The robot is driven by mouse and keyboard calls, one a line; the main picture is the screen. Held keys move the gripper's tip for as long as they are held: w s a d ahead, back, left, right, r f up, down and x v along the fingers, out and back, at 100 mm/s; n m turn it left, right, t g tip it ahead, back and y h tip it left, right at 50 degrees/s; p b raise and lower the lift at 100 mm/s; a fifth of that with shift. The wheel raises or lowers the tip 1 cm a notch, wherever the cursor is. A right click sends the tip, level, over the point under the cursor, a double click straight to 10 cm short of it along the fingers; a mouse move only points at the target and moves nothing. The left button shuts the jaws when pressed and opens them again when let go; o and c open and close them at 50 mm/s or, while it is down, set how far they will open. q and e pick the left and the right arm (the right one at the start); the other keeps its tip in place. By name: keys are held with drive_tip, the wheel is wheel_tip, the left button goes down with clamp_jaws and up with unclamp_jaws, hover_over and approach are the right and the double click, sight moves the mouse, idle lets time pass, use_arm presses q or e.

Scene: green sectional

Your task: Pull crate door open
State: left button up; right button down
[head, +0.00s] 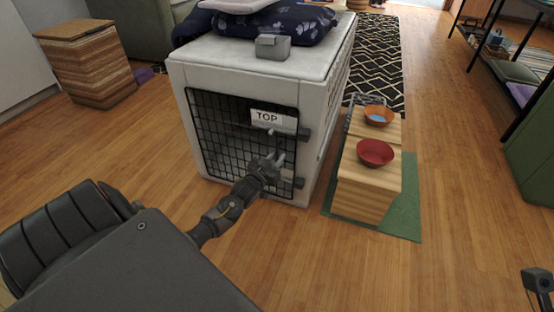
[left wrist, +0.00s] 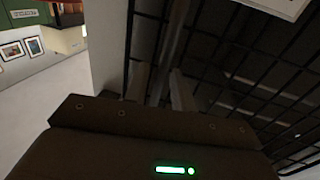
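The crate (head: 185,85) is a white box with a black wire door (head: 225,135) on its front, and the door looks closed. Dark latches or hinges (head: 299,182) sit along the door's right edge. My left gripper (head: 277,160) is at the right part of the door, below the label. In the left wrist view its two fingers (left wrist: 158,88) stand apart with a dark upright bar between or behind them; contact is unclear. Part of my right gripper (head: 541,281) shows at the lower right edge.
A wooden feeder stand (head: 365,199) with a red bowl (head: 375,153) and an orange bowl (head: 379,115) stands on a green mat (head: 411,205) right of the crate. A wicker basket (head: 89,65) is at the back left. Floor before the door is clear except for my arm.

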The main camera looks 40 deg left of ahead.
use_arm(q)
drive_tip(key=shift+w, duration=0.25)
clamp_jaws()
drive_tip(key=shift+s, duration=0.1)
